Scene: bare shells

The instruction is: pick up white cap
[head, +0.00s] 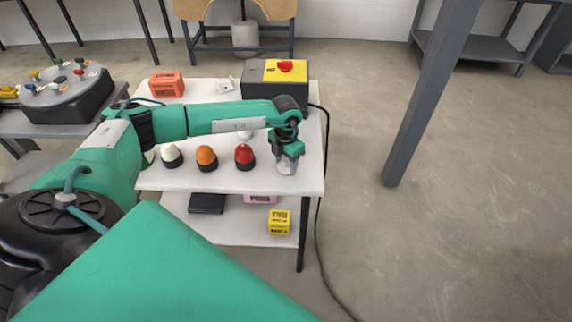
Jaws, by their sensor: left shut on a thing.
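My left gripper (287,161) is at the right front part of the white table (230,180), pointing down. It is shut on a small pale thing at its fingertips; fingers and arm hide most of it, so I cannot tell whether it is a white cap. A white cone-shaped cap (172,154) on a black base stands at the left of the front row, apart from the gripper. My right gripper is not in view.
An orange cap (206,156) and a red cap (244,155) stand right of the white one. A grey-yellow box with a red knob (285,67) and an orange box (167,84) are at the back. A yellow box (279,222) is on the lower shelf.

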